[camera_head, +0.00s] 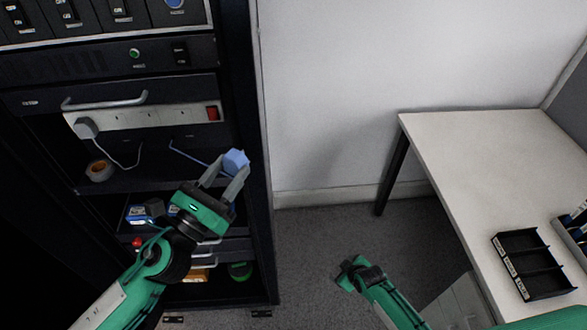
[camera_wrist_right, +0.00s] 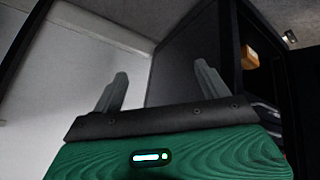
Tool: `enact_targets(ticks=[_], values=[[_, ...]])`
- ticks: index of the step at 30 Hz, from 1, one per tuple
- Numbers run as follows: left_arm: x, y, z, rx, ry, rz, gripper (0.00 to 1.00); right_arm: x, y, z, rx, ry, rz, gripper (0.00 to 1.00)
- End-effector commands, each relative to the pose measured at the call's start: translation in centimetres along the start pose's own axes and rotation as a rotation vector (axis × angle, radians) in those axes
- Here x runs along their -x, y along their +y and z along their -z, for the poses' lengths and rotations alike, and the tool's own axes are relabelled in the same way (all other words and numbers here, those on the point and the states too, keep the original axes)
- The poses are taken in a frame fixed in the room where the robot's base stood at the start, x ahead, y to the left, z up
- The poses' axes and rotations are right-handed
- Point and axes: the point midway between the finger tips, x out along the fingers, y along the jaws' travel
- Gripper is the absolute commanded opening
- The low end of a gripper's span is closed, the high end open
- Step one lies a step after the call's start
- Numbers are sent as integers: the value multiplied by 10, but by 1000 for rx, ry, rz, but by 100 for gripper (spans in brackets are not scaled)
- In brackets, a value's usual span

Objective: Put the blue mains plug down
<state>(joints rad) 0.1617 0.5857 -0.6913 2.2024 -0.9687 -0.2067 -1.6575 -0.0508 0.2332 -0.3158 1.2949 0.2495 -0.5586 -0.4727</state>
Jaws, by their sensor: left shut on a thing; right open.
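The blue mains plug (camera_head: 236,161) is held between the fingertips of my left gripper (camera_head: 229,172), in front of the rack's right side. A blue cord runs from the plug to the left into the rack. My left gripper is shut on the plug and above the lower shelf. My right gripper (camera_head: 354,270) is low over the floor, right of the rack. In the right wrist view its two fingers (camera_wrist_right: 160,92) stand wide apart with nothing between them.
Boxes lie on a lower shelf. A white table (camera_head: 470,165) with a black divided tray (camera_head: 530,262) stands at right. Floor between is clear.

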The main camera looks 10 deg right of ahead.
Motion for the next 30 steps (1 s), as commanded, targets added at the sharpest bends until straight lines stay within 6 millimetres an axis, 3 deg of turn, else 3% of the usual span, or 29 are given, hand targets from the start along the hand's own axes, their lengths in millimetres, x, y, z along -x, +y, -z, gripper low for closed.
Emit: enact_targets(ticks=[1, 5, 9, 14, 18, 24, 30], values=[[0, -4, -2, 6, -4, 10, 19, 10, 14, 30, 39, 41, -8, 77], [0, -4, -2, 6, -4, 10, 19, 38, 38, 100, 146, 133, -18, 77], [0, -4, -2, 6, -4, 10, 19, 79, 55, 170, 275, 234, -30, 77], [0, -4, -2, 6, -4, 10, 19, 139, 65, 244, 442, 352, -49, 77], [0, -4, -2, 6, -4, 10, 19, 201, 62, 300, 610, 457, -70, 77], [0, -4, -2, 6, -4, 10, 19, 302, 41, 359, 886, 606, -110, 77], [0, -4, -2, 6, -4, 10, 19, 396, 6, 382, 1167, 730, -159, 77]])
